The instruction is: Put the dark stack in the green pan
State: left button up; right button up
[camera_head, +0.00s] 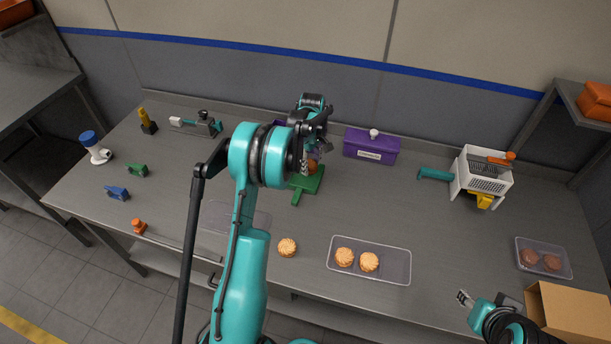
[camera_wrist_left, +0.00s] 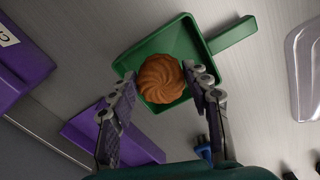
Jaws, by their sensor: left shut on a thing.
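My left gripper (camera_head: 313,160) is over the green pan (camera_head: 306,184), partly hidden by its own wrist in the head view. It is shut on a brown swirled biscuit stack (camera_wrist_left: 161,79), which sits between its fingers in the left wrist view. The stack is over the pan's inside, close to the near rim; I cannot tell if it touches the pan's floor. The pan's handle (camera_wrist_left: 232,36) points to the upper right in that view. My right gripper (camera_head: 467,298) is at the lower right, away from the pan; its fingers are too small to read.
A clear tray (camera_head: 388,245) with two pale biscuits and one loose biscuit (camera_head: 287,247) lie in front. Another clear tray (camera_head: 543,275) holds dark brown biscuits. A purple box (camera_head: 371,149) and a white basket (camera_head: 484,180) stand behind. A cardboard box (camera_head: 568,312) is at lower right.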

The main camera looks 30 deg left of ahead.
aim_at(306, 179)
pick_arm(q)
jog(key=shift+s+a+f, duration=0.35)
jog(key=shift+a+f, duration=0.2)
jog(key=shift+a, duration=0.15)
notch_tip(306, 179, down, 4)
jog(key=shift+f+b, duration=0.1)
jog(key=shift+b, duration=0.75)
jog(key=o, duration=0.7)
